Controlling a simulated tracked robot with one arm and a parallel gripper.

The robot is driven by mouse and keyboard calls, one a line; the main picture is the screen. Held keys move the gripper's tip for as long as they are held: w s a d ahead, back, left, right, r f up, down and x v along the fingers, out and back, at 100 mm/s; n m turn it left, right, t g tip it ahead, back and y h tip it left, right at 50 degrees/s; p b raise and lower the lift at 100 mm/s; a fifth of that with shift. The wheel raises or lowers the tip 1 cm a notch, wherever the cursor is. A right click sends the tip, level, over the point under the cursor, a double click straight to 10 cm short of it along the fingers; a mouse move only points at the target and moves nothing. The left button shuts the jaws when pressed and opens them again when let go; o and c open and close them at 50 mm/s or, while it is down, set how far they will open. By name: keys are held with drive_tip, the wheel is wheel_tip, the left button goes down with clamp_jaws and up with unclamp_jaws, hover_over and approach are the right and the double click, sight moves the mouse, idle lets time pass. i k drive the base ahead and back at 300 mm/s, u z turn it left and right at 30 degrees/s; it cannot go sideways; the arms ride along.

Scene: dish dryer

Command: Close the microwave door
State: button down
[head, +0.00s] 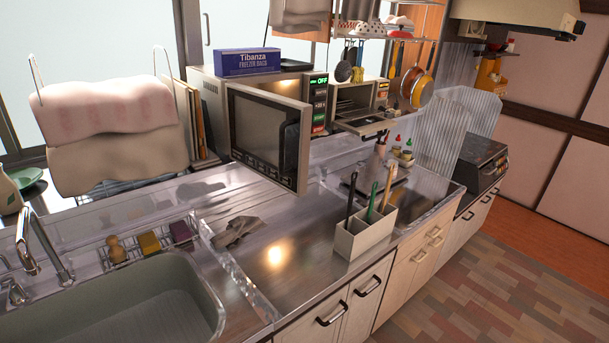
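The microwave (210,101) stands on the back counter, a silver box with a lit control panel (319,104) on its right side. Its door (262,128) stands ajar: the free right edge juts out over the counter, in front of the control panel. The door has a silver frame, a dark window and a dark upright shape near its right edge, perhaps the handle. The cavity is hidden behind the door. I cannot make out my gripper in this view.
A blue freezer bag box (247,62) sits on the microwave. A utensil holder (362,234) stands at the counter's front. A grey item (237,231), unclear, lies below the door. The sink (150,308) is at lower left. A toaster oven (356,103) is to the right.

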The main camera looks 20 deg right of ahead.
sight(258, 119)
drive_tip(key=z, duration=0.15)
drive_tip(key=i, duration=1.25)
drive_tip(key=z, duration=0.2)
